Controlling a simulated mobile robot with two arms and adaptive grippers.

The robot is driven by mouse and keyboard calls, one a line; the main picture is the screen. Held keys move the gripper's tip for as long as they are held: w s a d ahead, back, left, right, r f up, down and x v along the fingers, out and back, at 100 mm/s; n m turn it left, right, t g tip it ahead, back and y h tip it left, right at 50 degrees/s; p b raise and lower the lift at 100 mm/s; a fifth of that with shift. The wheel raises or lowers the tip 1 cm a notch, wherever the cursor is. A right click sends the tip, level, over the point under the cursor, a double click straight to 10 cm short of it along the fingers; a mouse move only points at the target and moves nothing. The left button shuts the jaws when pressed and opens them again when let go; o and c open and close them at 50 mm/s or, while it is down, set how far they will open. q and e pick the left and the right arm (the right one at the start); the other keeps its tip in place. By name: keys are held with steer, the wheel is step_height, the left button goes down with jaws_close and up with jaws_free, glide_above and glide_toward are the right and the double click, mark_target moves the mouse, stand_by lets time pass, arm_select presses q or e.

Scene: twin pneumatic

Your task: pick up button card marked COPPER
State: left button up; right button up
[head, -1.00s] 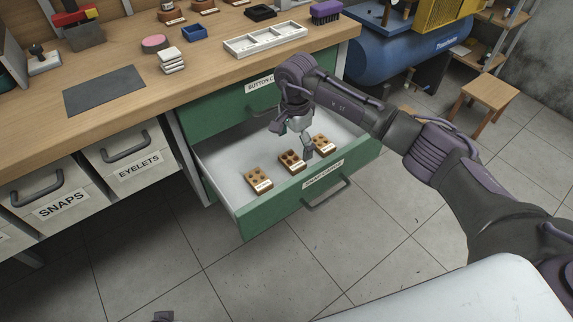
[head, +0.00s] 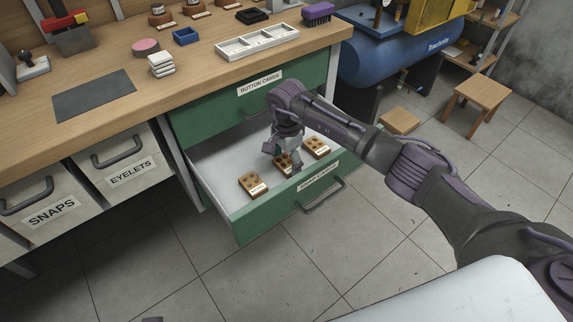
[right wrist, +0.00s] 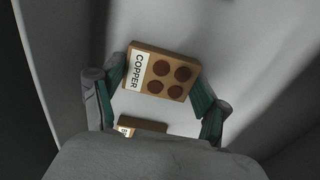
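The button card marked COPPER (right wrist: 160,74), a tan block with several dark round buttons and a white label, lies between my right fingers in the right wrist view. In the head view it appears to be the middle card (head: 284,167) in the open drawer, partly covered by my right gripper (head: 283,158). My right gripper is open, one finger on each side of the card; I cannot tell if they touch it. Another card (right wrist: 143,125) is partly hidden below it in the wrist view. A small dark part at the head view's bottom edge may be my left gripper (head: 152,319).
Two other cards lie in the drawer, one to the left (head: 251,185) and one to the right (head: 317,147). The green drawer front (head: 260,218) and side walls surround them. A closed drawer labelled BUTTON CARDS (head: 215,110) and the workbench (head: 200,83) are above.

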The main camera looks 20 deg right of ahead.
steer(key=shift+c, duration=1.2)
